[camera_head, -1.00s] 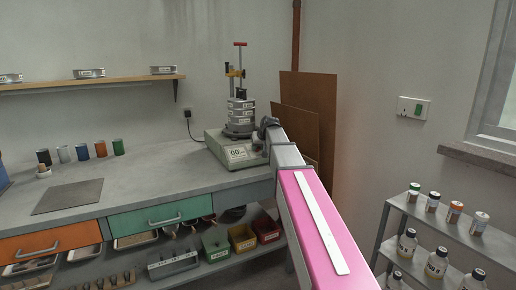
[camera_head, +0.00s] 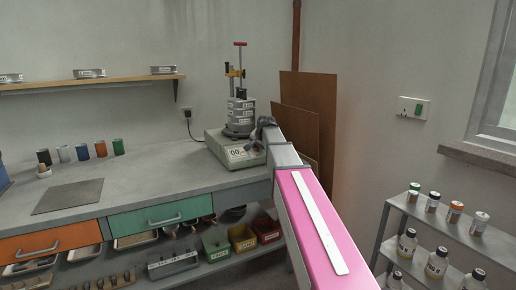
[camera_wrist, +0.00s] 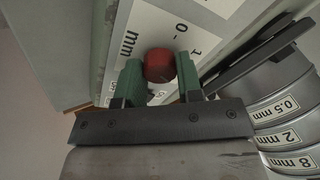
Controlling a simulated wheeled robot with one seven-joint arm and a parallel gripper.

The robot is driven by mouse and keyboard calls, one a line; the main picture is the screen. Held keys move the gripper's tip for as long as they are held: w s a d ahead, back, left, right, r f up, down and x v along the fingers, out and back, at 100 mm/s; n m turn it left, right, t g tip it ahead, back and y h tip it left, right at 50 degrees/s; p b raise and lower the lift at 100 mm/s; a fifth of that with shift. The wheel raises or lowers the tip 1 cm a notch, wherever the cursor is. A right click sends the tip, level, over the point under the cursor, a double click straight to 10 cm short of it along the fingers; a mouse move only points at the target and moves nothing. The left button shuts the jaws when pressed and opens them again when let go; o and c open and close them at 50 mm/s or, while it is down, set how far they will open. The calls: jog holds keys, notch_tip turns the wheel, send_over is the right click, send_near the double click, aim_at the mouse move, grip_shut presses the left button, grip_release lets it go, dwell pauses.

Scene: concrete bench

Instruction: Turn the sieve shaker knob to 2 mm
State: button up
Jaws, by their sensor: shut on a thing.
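The sieve shaker (camera_head: 218,148) stands at the right end of the bench, with a stack of sieves (camera_head: 239,112) on it and a display on its front. In the wrist view its pale panel (camera_wrist: 175,22) carries printed "mm", "0" and "1" marks. The red knob (camera_wrist: 158,64) sits on this panel, between the green fingers of my gripper (camera_wrist: 160,76), which is shut on it. The fingers hide parts of the scale, and I cannot read which mark the knob points to. In the head view, my arm covers the knob.
Sieves labelled 0.5 mm (camera_wrist: 274,110), 2 mm and 8 mm stand close to the right of my gripper in the wrist view. Brown boards (camera_head: 308,95) lean on the wall behind. Coloured cups (camera_head: 82,152) and a grey plate (camera_head: 68,196) are on the left bench.

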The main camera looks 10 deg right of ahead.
jog(key=shift+m, duration=0.4)
jog(key=o, duration=0.9)
jog(key=shift+s, duration=0.1)
jog(key=v, duration=1)
jog(key=shift+s+r, duration=0.15)
jog(key=shift+r, duration=0.15)
jog(key=shift+s, duration=0.1)
